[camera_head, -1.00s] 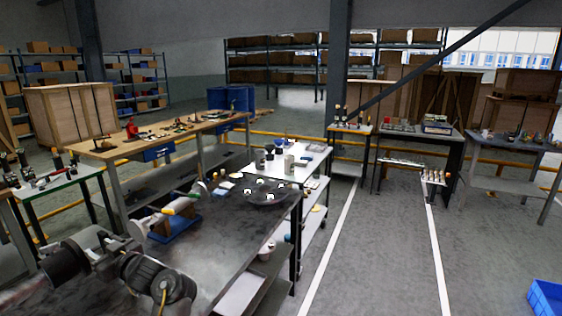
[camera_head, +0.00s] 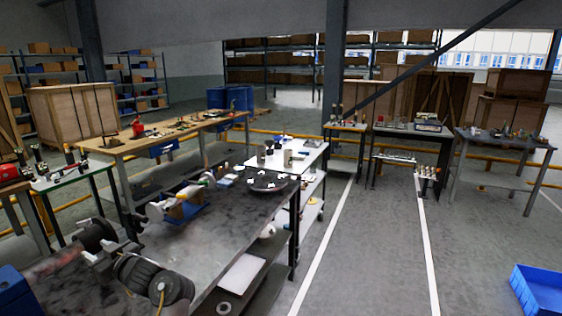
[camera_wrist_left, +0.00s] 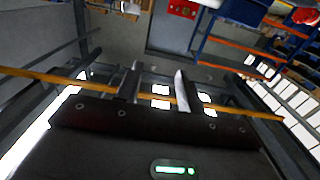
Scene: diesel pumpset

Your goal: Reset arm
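My left arm comes in at the lower left of the head view. Its dark, round wrist part with a yellow cable shows there, and the left gripper (camera_head: 101,252) is small, above the dark tabletop. In the left wrist view the two fingers of the gripper (camera_wrist_left: 157,88) stand apart with nothing between them. The gripper is open and empty. My right arm and right gripper are not in view.
A dark workbench (camera_head: 215,222) carries a white-and-orange part on a blue base (camera_head: 185,212) and a black disc (camera_head: 266,185). A blue bin (camera_head: 538,290) lies at the lower right. Clear floor (camera_head: 375,250) runs between white lines.

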